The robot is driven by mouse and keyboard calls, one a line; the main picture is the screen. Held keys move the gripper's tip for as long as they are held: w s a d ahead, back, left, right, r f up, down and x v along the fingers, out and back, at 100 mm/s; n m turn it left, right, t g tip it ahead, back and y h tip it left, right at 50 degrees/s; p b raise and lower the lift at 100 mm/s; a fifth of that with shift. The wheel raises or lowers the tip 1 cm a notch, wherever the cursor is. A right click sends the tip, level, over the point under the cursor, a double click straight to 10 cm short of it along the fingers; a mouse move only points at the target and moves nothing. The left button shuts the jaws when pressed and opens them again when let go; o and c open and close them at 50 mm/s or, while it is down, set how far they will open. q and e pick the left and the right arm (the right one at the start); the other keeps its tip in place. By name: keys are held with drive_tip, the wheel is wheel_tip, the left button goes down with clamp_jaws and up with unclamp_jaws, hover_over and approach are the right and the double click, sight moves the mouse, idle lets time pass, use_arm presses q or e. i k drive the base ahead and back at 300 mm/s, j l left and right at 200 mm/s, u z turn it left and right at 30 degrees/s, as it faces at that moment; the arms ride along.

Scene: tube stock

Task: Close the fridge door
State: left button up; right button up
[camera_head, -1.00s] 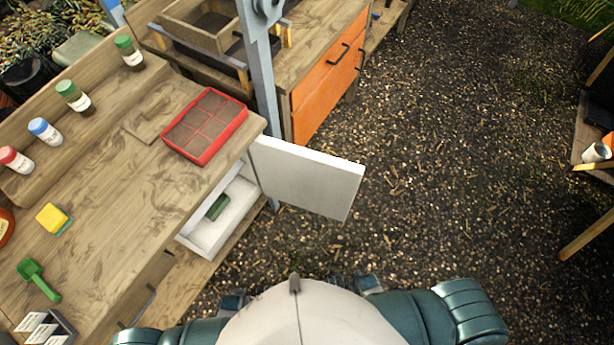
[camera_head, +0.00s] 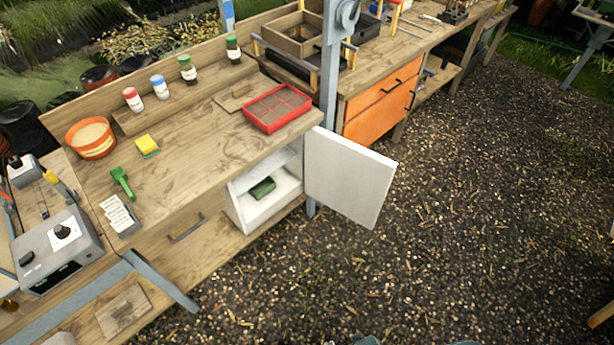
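The white fridge door (camera_head: 350,178) stands wide open, swung out to the right from the wooden bench, over the gravel. The white fridge (camera_head: 240,212) is built in under the bench top, and its inside shows to the left of the door. A dark green item (camera_head: 263,188) lies on a shelf inside it. Neither of my grippers is in view. Only small teal bits of my own body show at the bottom edge, well apart from the door.
The bench top holds a red seed tray (camera_head: 277,108), several small bottles, an orange pot (camera_head: 91,138) and a green scoop (camera_head: 122,184). A grey post (camera_head: 329,90) stands behind the door. Orange drawers (camera_head: 383,112) are beyond it. Gravel (camera_head: 440,220) in front and right is free.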

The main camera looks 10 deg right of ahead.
sight(350, 178)
drive_tip(key=l+u, duration=0.1)
drive_tip(key=u, duration=0.3)
drive_tip(key=l+u, duration=0.1)
drive_tip(key=u, duration=0.3)
drive_tip(key=l+u, duration=0.15)
drive_tip(key=u, duration=0.25)
drive_tip(key=l+u, duration=0.15)
drive_tip(key=u, duration=0.25)
drive_tip(key=l+u, duration=0.15)
drive_tip(key=u, duration=0.25)
drive_tip(key=k+l, duration=0.2)
drive_tip(key=l, duration=0.35)
drive_tip(key=k+l, duration=0.15)
drive_tip(key=l, duration=0.35)
drive_tip(key=k+l, duration=0.2)
drive_tip(key=l, duration=0.35)
drive_tip(key=k+l, duration=0.2)
drive_tip(key=l, duration=0.3)
drive_tip(key=k+l, duration=0.15)
drive_tip(key=l, duration=0.4)
drive_tip(key=k+l, duration=0.2)
drive_tip(key=l, duration=0.35)
drive_tip(key=k+l, duration=0.2)
drive_tip(key=l, duration=0.3)
drive_tip(key=k+l, duration=0.15)
drive_tip(key=l, duration=0.4)
drive_tip(key=u, duration=0.05)
